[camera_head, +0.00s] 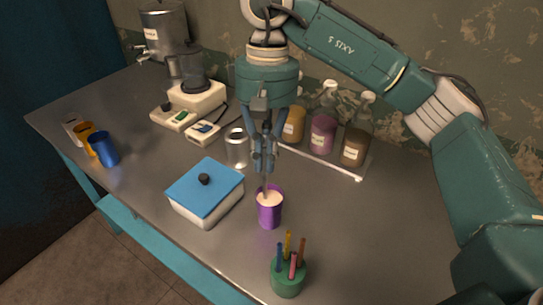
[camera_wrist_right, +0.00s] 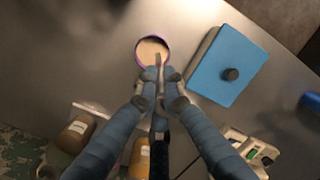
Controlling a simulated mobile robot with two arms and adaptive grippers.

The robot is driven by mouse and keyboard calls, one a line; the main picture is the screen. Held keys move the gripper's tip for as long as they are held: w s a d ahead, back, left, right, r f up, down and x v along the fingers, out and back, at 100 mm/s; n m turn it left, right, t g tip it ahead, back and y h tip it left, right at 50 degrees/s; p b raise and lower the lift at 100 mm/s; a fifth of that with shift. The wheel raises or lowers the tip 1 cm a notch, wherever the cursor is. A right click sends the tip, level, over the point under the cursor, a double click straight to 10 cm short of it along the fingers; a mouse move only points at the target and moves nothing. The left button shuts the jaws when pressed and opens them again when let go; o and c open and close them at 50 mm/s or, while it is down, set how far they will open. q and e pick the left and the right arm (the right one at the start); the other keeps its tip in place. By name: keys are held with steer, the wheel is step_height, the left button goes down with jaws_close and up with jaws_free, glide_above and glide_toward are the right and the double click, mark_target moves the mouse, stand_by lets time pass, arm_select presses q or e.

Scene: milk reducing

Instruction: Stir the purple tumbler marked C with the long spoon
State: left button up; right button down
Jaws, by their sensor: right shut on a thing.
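The purple tumbler (camera_head: 269,213) stands upright on the steel table and holds a pale, creamy liquid. Its mark cannot be read here. My right gripper (camera_head: 264,160) is above it, pointing down, shut on the long spoon (camera_head: 265,185). The spoon's lower end reaches down into the tumbler, and its tip is hidden in the liquid. In the right wrist view the purple tumbler (camera_wrist_right: 153,41) lies just past the fingertips of my right gripper (camera_wrist_right: 158,95). My left gripper is not in view.
A blue-lidded white box (camera_head: 204,190) stands left of the tumbler. A green cup of coloured sticks (camera_head: 288,277) stands in front. A metal can (camera_head: 237,148) and pump bottles (camera_head: 323,132) in a rack stand behind. Blue and orange cups (camera_head: 106,149) are far left. The table's right is clear.

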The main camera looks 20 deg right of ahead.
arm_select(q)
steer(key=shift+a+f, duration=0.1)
arm_select(e)
steer(key=shift+s+d, duration=0.35)
steer(key=shift+s, duration=0.1)
steer(key=r+p, duration=0.3)
steer(key=r, duration=0.1)
steer(key=w+r+p, duration=0.1)
steer(key=r+p, duration=0.1)
steer(key=shift+d+r+p, duration=0.1)
steer(key=shift+r+p, duration=0.05)
steer(key=shift+p, duration=0.15)
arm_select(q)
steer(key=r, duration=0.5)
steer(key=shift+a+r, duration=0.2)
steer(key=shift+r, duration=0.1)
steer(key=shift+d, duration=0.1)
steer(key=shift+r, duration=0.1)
